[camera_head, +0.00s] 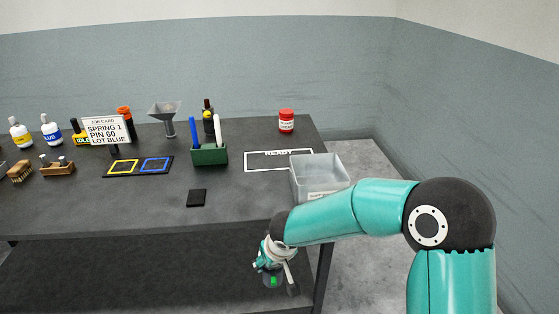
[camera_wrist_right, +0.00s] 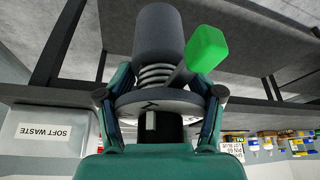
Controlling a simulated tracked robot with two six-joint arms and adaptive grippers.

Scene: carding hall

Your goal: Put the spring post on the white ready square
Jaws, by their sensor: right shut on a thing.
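The spring post (camera_wrist_right: 158,35) is a dark grey cylinder with a coil spring, a round flange and a bright green tab (camera_wrist_right: 207,48). My right gripper (camera_wrist_right: 160,108) is shut on it around the flange. In the head view my right gripper (camera_head: 270,262) hangs below the table's front edge, near its right leg, with the green tab just under it; most of the post is hidden or too small there. The white ready square (camera_head: 250,168) is an outline marked READY on the table's right part. It is empty inside, its right end partly hidden by a clear bin. My left gripper is out of view.
The clear bin (camera_head: 320,190), labelled SOFT WASTE in the wrist view (camera_wrist_right: 45,150), stands at the table's right edge. A red-lidded jar (camera_head: 286,123) is behind the square. A green pen holder (camera_head: 209,155) and black pad (camera_head: 197,198) are to its left.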

